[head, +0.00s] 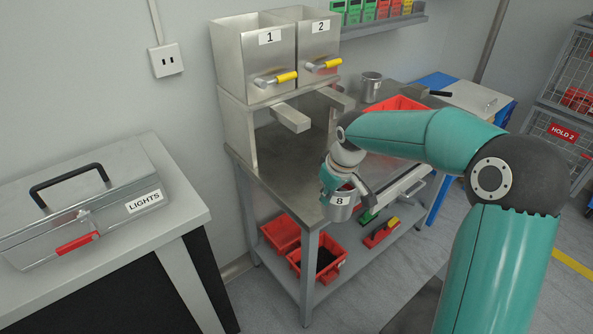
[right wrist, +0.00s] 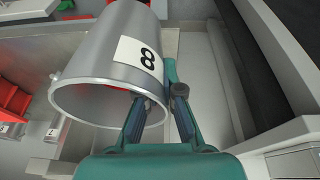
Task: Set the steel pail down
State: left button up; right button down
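The steel pail (head: 339,211), marked 8, hangs from my right gripper (head: 343,187) near the front edge of the steel bench (head: 290,190). In the right wrist view the pail (right wrist: 100,55) is large, with its open mouth towards the camera. My right gripper (right wrist: 158,100) is shut on its wall, one finger inside the mouth and one outside. The pail seems clear of any surface, though its underside is hidden in the head view. My left gripper is not in view.
Two steel bins marked 1 (head: 252,52) and 2 (head: 318,42) stand above the bench. A second steel vessel (head: 371,88) and a red tray (head: 398,103) are at its back. Red bins (head: 318,262) fill part of the lower shelf. A toolbox (head: 90,205) marked LIGHTS lies left.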

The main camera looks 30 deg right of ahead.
jog(key=w+f+p, duration=0.1)
jog(key=w+p, duration=0.1)
jog(key=w, duration=0.3)
jog(key=w+a+f+p, duration=0.1)
jog(key=w+p, duration=0.1)
jog(key=w, duration=0.4)
jog(key=w+f+p, duration=0.1)
jog(key=w+p, duration=0.2)
jog(key=w, duration=0.3)
jog(key=shift+a+f, duration=0.15)
jog(key=shift+a, duration=0.05)
jog(key=shift+f, duration=0.15)
jog(key=c, duration=1.3)
grip_release()
jog(key=shift+f, duration=0.15)
